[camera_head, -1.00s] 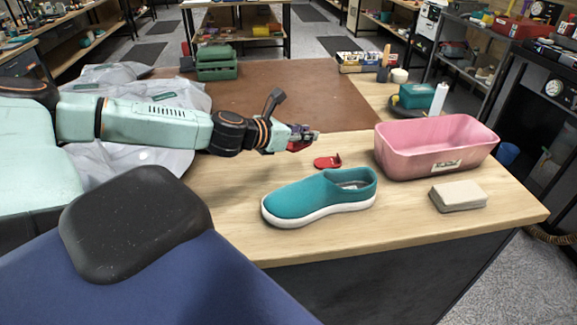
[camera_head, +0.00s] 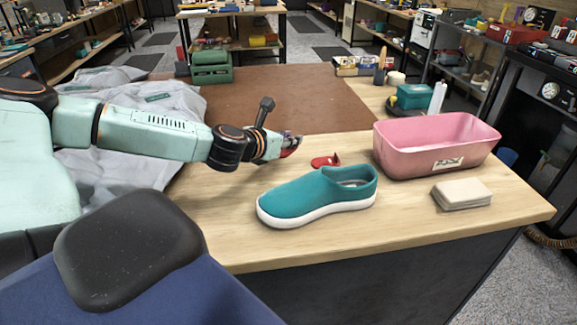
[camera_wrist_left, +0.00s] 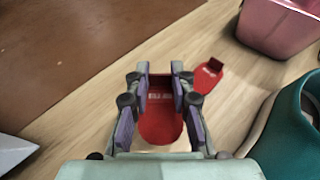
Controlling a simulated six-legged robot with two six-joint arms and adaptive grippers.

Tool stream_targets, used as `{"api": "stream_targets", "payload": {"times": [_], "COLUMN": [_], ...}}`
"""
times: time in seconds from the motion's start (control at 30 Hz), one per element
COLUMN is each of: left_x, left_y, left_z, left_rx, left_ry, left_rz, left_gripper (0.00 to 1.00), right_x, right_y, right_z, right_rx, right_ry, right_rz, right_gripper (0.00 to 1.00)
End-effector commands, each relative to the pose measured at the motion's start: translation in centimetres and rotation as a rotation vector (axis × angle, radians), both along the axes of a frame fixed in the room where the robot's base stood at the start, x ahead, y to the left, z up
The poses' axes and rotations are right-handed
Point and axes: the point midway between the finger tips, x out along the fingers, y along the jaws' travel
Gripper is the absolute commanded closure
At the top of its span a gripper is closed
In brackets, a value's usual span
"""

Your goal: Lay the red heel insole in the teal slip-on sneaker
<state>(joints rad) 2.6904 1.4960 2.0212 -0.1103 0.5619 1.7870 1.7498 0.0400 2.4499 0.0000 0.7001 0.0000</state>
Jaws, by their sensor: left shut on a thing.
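The teal slip-on sneaker (camera_head: 300,195) stands upright on the table, toe to the left, its opening facing up. It also shows at the right edge of the left wrist view (camera_wrist_left: 290,125). My left gripper (camera_head: 292,143) is behind the sneaker, apart from it. In the left wrist view its fingers (camera_wrist_left: 160,85) are shut on a red heel insole (camera_wrist_left: 160,122) with pale lettering. In the head view only a bit of that insole shows under the fingers. A second red insole (camera_head: 322,162) with a raised tab lies on the table between gripper and pink bin. My right gripper is not in view.
The pink bin (camera_head: 408,150) stands right of the sneaker, with a beige block (camera_head: 462,195) in front of it. A brown mat (camera_head: 300,95) covers the far table. Grey cloth (camera_head: 120,150) lies at left. Bare wood surrounds the sneaker.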

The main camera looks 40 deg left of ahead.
Motion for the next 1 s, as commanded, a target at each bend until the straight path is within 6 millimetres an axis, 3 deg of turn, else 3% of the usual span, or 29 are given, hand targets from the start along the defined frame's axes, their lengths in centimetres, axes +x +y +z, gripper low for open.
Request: {"api": "stream_targets", "payload": {"times": [0.1, 0.43, 0.7, 1.0], "left_x": [0.0, 0.0, 0.0, 0.0], "left_y": [0.0, 0.0, 0.0, 0.0], "left_z": [-1.4, -2.5, -5.4, -5.4], "left_rx": [0.001, 0.0, 0.001, 0.0], "left_ry": [-0.001, 0.0, 0.0, -0.001], "left_rz": [0.0, 0.0, 0.0, -0.001], "left_gripper": [0.94, 0.94, 0.94, 0.94], "right_x": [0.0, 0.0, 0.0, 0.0], "right_y": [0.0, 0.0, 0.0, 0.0], "right_z": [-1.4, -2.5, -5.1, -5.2], "right_rx": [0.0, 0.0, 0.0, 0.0], "right_ry": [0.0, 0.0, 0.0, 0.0], "right_rz": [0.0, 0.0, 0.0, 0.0], "right_gripper": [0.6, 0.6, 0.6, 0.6]}}
